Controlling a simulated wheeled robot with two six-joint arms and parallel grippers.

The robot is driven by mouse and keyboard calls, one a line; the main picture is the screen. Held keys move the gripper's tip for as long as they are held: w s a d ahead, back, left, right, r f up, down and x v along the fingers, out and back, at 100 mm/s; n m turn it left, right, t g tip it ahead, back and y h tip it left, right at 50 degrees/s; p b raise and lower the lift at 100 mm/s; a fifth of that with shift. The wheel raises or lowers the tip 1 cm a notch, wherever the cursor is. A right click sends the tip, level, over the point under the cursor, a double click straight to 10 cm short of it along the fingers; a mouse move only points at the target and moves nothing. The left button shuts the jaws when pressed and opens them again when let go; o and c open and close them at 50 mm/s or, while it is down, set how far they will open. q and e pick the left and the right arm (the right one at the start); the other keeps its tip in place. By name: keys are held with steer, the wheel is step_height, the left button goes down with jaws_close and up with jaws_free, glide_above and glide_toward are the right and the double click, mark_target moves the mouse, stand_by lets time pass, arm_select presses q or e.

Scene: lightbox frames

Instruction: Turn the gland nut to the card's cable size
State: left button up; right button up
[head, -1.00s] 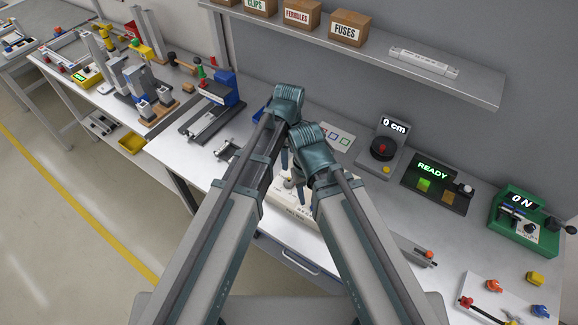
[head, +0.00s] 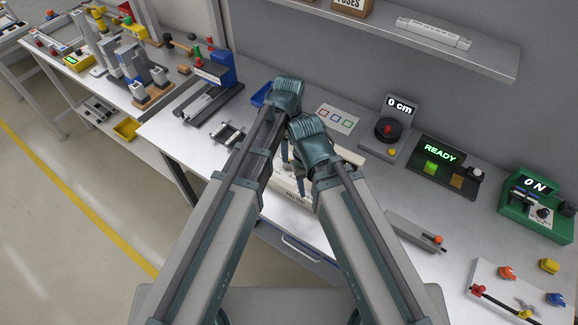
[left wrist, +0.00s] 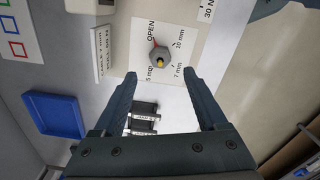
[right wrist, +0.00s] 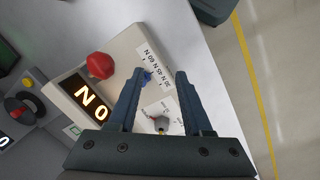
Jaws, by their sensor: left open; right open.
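The gland nut (left wrist: 160,58) is a small grey knob with a yellow centre and a red mark, on a white plate lettered OPEN, 5 mm, 7 mm and 10 mm. In the head view my arms hide most of the device.
A blue tray (left wrist: 55,115) lies nearby. A READY unit (head: 440,160) and a green ON box (head: 537,210) stand to the right.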

mark_target(289, 164)
arm_select(q)
step_height(289, 164, down, 7)
steer(key=b, duration=0.6)
arm_select(e)
step_height(289, 164, down, 7)
steer(key=shift+r, duration=0.1)
arm_select(q)
jaws_close()
